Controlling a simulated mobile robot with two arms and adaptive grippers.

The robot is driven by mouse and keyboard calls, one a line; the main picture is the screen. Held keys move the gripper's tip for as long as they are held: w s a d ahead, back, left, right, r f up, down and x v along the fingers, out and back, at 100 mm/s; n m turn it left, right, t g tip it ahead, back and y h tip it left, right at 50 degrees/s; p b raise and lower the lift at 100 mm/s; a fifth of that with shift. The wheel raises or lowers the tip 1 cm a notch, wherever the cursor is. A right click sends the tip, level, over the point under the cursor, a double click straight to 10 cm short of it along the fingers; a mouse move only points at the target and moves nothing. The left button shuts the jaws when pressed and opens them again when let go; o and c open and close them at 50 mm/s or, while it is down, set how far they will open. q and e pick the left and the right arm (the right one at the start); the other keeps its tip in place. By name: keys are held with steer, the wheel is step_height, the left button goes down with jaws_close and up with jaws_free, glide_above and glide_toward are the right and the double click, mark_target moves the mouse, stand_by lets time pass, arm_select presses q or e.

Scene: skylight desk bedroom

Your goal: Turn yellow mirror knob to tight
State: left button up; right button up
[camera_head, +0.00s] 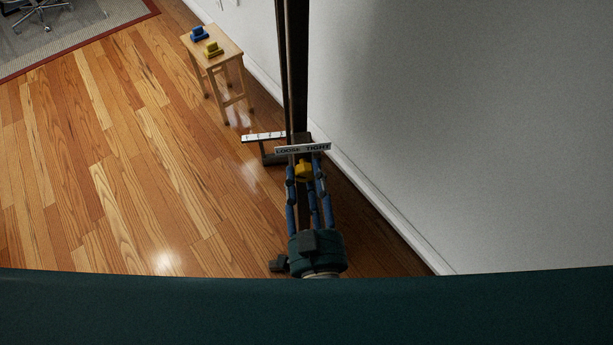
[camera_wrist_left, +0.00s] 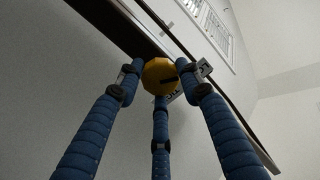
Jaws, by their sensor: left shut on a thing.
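The yellow knob (camera_head: 303,171) sits on the side of a tall dark mirror frame (camera_head: 297,70), seen almost edge-on. A white label (camera_head: 302,149) reading LOOSE on the left and TIGHT on the right is just above the knob in the head view. My left gripper (camera_head: 304,166) has its blue fingers shut around the knob. The label is mostly hidden there. My right gripper is not in view.
A small wooden stool (camera_head: 226,57) with a blue item (camera_head: 198,34) and a yellow item (camera_head: 213,48) stands at the upper left. A small white marked strip (camera_head: 263,137) is left of the label. A white wall is close on the right; open wooden floor is on the left.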

arm_select(q)
steer(key=m, duration=0.1)
steer(key=r+m, duration=0.1)
steer(key=shift+w+d+m+b, duration=0.1)
steer(key=shift+w+m+b, duration=0.05)
steer(key=shift+m+b, duration=0.2)
steer(key=m, duration=0.2)
steer(key=shift+m, duration=0.35)
steer(key=m, duration=0.2)
steer(key=shift+d+m, duration=0.1)
steer(key=shift+m, duration=0.2)
steer(key=m+p, duration=0.1)
steer(key=m, duration=0.2)
steer(key=shift+m, duration=0.3)
steer(key=m+p, duration=0.2)
steer(key=m, duration=0.4)
steer(key=shift+f+m, duration=0.1)
steer(key=shift+m, duration=0.2)
steer(key=m+p, duration=0.2)
steer(key=m, duration=0.1)
steer(key=shift+d+f+m, duration=0.1)
steer(key=shift+f+m, duration=0.1)
steer(key=shift+m, duration=0.1)
steer(key=shift+f+m, duration=0.15)
steer(key=shift+m, duration=0.35)
steer(key=shift+f+p, duration=0.1)
steer(key=shift+p, duration=0.2)
steer(key=shift+s+f, duration=0.15)
steer(key=shift+s, duration=0.05)
